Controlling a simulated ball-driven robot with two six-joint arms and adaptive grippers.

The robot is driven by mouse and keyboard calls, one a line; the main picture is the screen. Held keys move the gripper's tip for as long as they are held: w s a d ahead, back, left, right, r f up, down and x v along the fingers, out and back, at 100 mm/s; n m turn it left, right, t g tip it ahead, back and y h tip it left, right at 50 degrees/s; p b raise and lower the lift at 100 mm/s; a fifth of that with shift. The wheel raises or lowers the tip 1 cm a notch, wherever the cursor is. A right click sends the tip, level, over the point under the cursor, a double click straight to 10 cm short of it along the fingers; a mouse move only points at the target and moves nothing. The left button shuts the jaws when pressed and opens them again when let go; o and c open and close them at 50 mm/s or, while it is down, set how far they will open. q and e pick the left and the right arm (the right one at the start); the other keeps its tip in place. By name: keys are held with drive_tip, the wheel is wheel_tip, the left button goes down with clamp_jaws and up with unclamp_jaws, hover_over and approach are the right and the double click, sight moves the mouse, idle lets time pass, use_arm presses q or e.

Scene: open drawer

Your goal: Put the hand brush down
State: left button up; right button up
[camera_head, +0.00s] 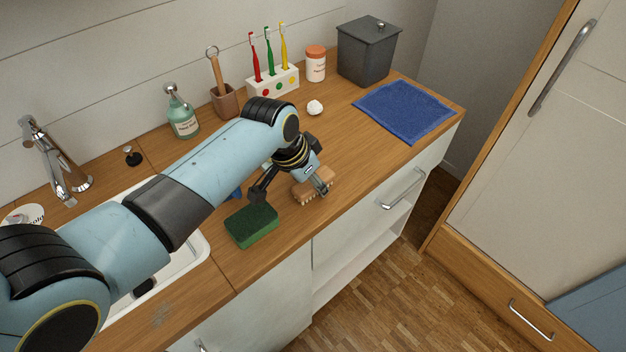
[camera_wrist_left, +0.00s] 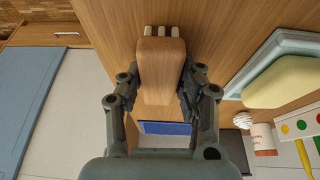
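The hand brush (camera_head: 312,187), a wooden block with pale bristles, is over the countertop near its front edge, right of the green sponge (camera_head: 252,225). In the left wrist view the brush (camera_wrist_left: 160,70) lies between the fingers of my left gripper (camera_wrist_left: 160,78), which appear to press on its sides. The bristles (camera_wrist_left: 161,31) are at its far end in that view and face down toward the counter in the head view. Whether they touch the counter I cannot tell. My left gripper partly covers the brush in the head view. My right gripper is not in view.
The blue towel (camera_head: 404,111) lies at the counter's right end. The toothbrush holder (camera_head: 272,83), orange-capped bottle (camera_head: 315,64), white ball (camera_head: 314,108) and grey bin (camera_head: 367,52) stand along the back. Bare countertop (camera_head: 362,150) lies between brush and towel.

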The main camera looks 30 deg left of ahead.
use_arm(q)
drive_tip(key=o, duration=0.4)
drive_tip(key=shift+f, duration=0.1)
drive_tip(key=shift+o, duration=0.2)
drive_tip(key=shift+r, duration=0.25)
drive_tip(key=v, duration=1.2)
drive_tip(key=shift+p, duration=0.45)
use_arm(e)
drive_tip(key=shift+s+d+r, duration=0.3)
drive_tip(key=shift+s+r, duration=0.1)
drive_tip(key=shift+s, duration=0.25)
use_arm(q)
drive_tip(key=shift+w, duration=0.1)
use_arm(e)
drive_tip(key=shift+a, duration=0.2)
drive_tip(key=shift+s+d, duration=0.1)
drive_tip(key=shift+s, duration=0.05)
